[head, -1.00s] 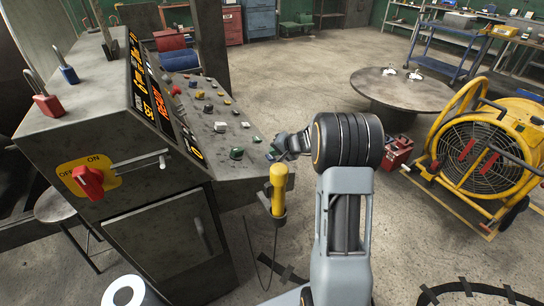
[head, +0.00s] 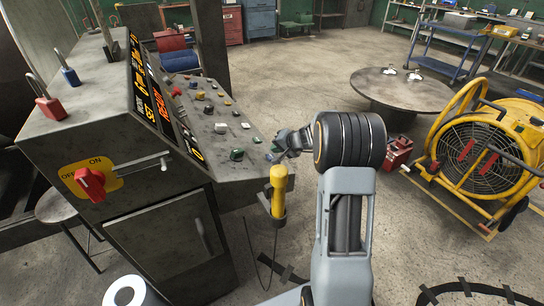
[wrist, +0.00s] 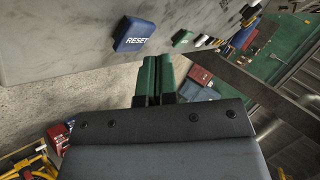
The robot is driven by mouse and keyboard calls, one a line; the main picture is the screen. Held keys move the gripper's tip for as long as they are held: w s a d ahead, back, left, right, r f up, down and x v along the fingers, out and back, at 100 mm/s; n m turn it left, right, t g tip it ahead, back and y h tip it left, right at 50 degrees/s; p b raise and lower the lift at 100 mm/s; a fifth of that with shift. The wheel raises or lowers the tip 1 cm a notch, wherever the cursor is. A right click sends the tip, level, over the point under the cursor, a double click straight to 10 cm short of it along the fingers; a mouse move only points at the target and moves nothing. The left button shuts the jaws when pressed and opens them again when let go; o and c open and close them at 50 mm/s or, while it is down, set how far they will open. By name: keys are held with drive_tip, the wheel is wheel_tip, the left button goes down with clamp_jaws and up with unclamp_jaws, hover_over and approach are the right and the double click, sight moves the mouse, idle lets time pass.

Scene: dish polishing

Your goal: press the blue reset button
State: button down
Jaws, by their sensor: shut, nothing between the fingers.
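The blue reset button (wrist: 133,35), a square cap with white RESET lettering, sits on the grey panel face in the wrist view. My gripper (wrist: 157,62) is shut and empty, its two green fingers side by side. In the wrist view its tips appear below and to the right of the button, with a gap in the picture; the depth between them is hard to judge. In the head view my gripper (head: 275,152) is at the right edge of the console's sloped control panel (head: 218,139). I cannot make out the blue button clearly there.
A green button (wrist: 182,38) sits beside the reset button, with more controls beyond. A yellow cylinder (head: 278,190) stands at the console's near right corner. A red switch (head: 90,182) is on the console side. A yellow fan (head: 478,150) stands on the right.

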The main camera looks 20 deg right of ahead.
drive_tip(key=r+p, duration=0.1)
drive_tip(key=d+r, duration=0.1)
drive_tip(key=r, duration=0.1)
drive_tip(key=r+p, duration=0.1)
drive_tip(key=shift+w+d+r+p, duration=0.1)
drive_tip(key=shift+d+r+p, duration=0.25)
drive_tip(key=shift+d, duration=0.1)
idle(0.8)
